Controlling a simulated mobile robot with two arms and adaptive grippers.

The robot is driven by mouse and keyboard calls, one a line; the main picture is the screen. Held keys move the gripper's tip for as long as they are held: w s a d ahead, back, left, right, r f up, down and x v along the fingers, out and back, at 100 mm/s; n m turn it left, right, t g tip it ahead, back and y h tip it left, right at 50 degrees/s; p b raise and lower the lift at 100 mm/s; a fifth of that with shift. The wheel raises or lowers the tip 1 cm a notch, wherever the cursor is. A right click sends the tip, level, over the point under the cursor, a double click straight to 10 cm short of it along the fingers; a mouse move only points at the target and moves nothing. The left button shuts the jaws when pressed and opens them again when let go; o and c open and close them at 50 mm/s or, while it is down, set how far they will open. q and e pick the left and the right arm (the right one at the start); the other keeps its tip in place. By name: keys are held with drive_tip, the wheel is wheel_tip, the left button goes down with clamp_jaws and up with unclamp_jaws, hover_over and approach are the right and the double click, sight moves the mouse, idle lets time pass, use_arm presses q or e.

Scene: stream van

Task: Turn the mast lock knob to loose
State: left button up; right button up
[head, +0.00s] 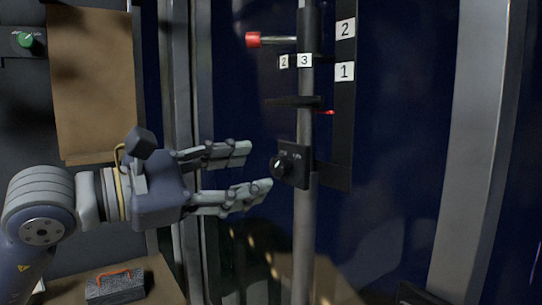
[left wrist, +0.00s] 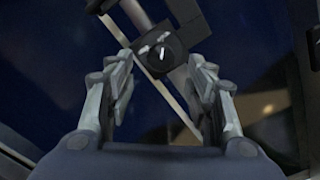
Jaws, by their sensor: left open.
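The mast lock knob (head: 281,168) is a small dark round knob with a white mark, on a black block (head: 299,165) fixed to the grey vertical mast (head: 304,228). Small labels sit on the block's face, too small to read. My left gripper (head: 258,170) is open, its fingers pointing right toward the knob from just left of it. In the left wrist view the knob (left wrist: 163,52) shows ahead, beyond and between the open fingers (left wrist: 162,85), not touched by them. Its white mark is tilted. My right gripper is not in view.
Above the block, a red-tipped lever (head: 253,40) sticks out left from the mast. A black plate labelled 1 and 2 (head: 343,120) stands just right of the mast. A grey metal box with an orange handle (head: 115,286) is at lower left. A green knob (head: 26,40) is at upper left.

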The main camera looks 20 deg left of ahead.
sight(274, 168)
use_arm(q)
drive_tip(key=p+x, duration=0.1)
drive_tip(key=x, duration=0.3)
drive_tip(key=shift+w+d+r+p, duration=0.15)
drive_tip(key=shift+d+p, duration=0.1)
drive_tip(key=shift+p, duration=0.05)
drive_tip(key=shift+w+d, duration=0.3)
drive_tip(key=shift+w, duration=0.1)
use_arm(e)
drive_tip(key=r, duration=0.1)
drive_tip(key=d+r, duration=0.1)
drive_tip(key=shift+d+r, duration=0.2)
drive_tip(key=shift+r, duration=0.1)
use_arm(q)
drive_tip(key=c, duration=1.1)
